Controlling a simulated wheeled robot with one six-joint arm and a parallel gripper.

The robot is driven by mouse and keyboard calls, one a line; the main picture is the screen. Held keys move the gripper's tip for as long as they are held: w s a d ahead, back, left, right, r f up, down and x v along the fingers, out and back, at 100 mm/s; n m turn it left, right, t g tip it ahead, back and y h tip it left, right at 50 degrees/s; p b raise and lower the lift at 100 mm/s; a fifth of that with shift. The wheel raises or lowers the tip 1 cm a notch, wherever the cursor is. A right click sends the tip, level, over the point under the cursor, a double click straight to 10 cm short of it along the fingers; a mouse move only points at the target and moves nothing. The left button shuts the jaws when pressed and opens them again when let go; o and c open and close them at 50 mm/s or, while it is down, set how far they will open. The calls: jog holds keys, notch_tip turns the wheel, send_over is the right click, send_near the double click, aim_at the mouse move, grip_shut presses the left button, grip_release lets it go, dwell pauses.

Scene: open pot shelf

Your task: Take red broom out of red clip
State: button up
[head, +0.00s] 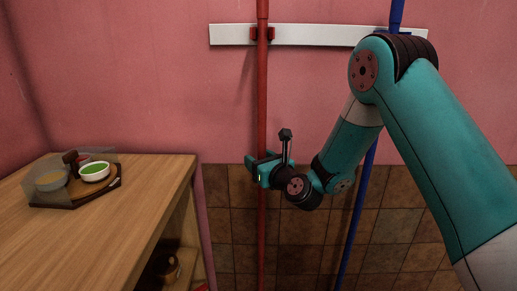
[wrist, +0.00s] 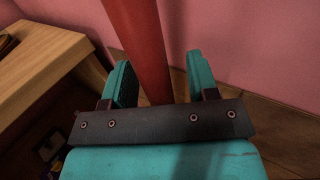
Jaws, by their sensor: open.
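The red broom's handle (head: 262,98) hangs upright against the pink wall, held near its top in the red clip (head: 262,34) on a white rail. My gripper (head: 262,168) is at the handle well below the clip. In the wrist view, the red broom handle (wrist: 143,50) passes between the two teal fingers of my gripper (wrist: 160,80), with gaps on both sides. The fingers are open and not closed on it. The broom's lower end is out of view.
A blue handle (head: 361,200) hangs to the right, partly behind my arm. A wooden shelf unit (head: 150,185) stands at left, bearing a tray (head: 75,199) with bowls. The white rail (head: 318,35) runs along the wall.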

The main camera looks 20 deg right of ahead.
jog(key=shift+w+a, duration=0.1)
jog(key=shift+w, duration=0.15)
jog(key=shift+c, duration=0.5)
grip_shut()
jog(key=c, duration=0.5)
grip_release()
grip_shut()
jog(key=shift+r, duration=0.15)
